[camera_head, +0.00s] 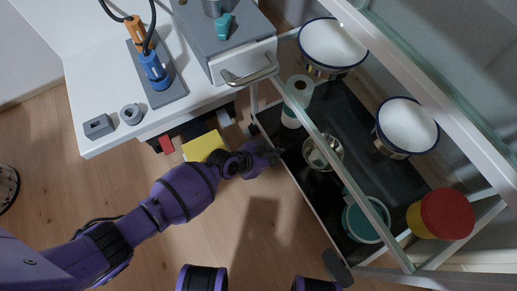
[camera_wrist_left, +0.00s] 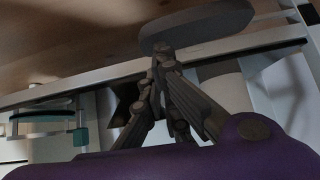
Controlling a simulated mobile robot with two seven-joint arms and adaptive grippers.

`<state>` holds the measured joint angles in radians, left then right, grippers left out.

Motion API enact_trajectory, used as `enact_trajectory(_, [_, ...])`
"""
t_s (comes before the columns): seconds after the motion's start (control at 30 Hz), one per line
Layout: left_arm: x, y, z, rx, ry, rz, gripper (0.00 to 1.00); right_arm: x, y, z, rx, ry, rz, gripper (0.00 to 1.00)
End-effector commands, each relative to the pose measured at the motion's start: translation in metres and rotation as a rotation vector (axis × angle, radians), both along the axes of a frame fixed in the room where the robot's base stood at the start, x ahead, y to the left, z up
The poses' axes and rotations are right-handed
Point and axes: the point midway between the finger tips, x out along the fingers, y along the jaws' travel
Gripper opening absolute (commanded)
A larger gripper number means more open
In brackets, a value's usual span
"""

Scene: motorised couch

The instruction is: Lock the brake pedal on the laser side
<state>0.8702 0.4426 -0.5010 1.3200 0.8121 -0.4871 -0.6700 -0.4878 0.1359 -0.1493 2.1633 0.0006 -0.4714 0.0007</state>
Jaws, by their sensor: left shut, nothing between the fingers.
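My left gripper (camera_head: 270,153) reaches in from the left in the head view, low beside the edge of a dark-floored drawer or shelf (camera_head: 335,215). Its fingers are shut and empty; in the left wrist view the fingertips (camera_wrist_left: 162,58) meet near the middle. A dark grey rounded pad (camera_wrist_left: 197,25) shows just past the fingertips there; whether they touch it I cannot tell. A similar grey pad (camera_head: 336,268) sits at the near corner of the drawer in the head view. Red (camera_head: 167,145) and yellow (camera_head: 203,146) pieces show under the white cabinet. Which part is the brake pedal is unclear. My right gripper is out of view.
The white cabinet (camera_head: 95,110) bears a blue and orange device (camera_head: 151,65). White bowls (camera_head: 333,42), a teal pot (camera_head: 365,222) and a red-lidded tub (camera_head: 447,213) stand on the right. A pale rail (camera_head: 330,150) crosses over the drawer. Wooden floor (camera_head: 265,235) lies clear in front.

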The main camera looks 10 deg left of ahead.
Motion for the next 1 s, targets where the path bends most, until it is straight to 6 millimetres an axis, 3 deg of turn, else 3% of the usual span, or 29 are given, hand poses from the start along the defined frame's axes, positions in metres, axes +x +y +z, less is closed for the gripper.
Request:
enact_trajectory(0.47, [-0.001, -0.004, 0.000, -0.003, -0.001, -0.001, 0.00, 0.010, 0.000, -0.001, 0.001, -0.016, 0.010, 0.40])
enact_trajectory(0.77, [-0.013, -0.012, 0.045, -0.003, -0.005, 0.003, 0.00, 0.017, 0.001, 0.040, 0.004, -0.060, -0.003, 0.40])
enact_trajectory(1.0, [-0.048, 0.018, 0.079, 0.001, 0.001, 0.004, 0.00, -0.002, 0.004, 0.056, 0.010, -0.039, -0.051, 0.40])
